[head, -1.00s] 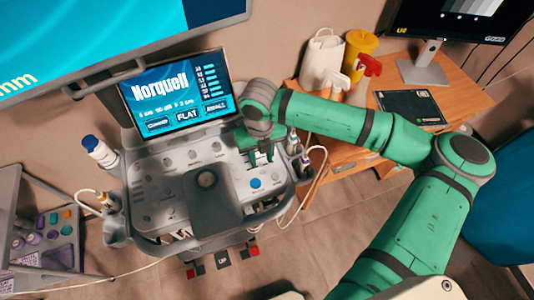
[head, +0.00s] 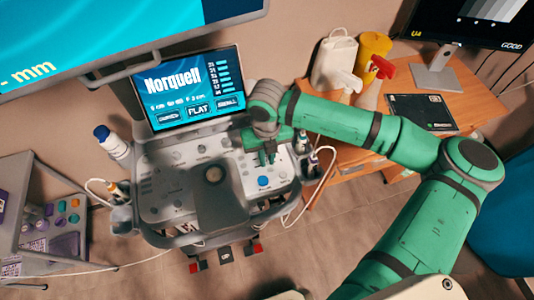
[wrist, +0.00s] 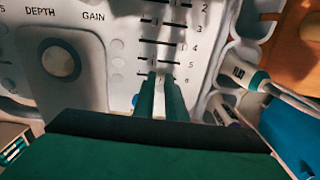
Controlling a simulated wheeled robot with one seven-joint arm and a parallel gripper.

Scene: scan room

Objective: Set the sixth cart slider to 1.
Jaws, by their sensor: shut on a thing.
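The cart's slider block is at the right of the control panel in the wrist view, with short horizontal slots numbered down its right side. The sixth slider (wrist: 173,79) is the lowest row, by the number 6. My gripper (wrist: 160,78) is at this row, its two green fingers closed on the slider's knob, which they mostly hide. The exact knob position along the slot cannot be read. In the head view my gripper (head: 269,157) reaches down onto the right part of the cart panel (head: 160,205).
The cart screen (head: 185,90) shows "Norquell" and several bars. A DEPTH knob (wrist: 60,60) is left of the sliders. Probes (head: 310,165) with cables hang at the cart's right edge. A wooden desk (head: 470,85) with bottles stands behind.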

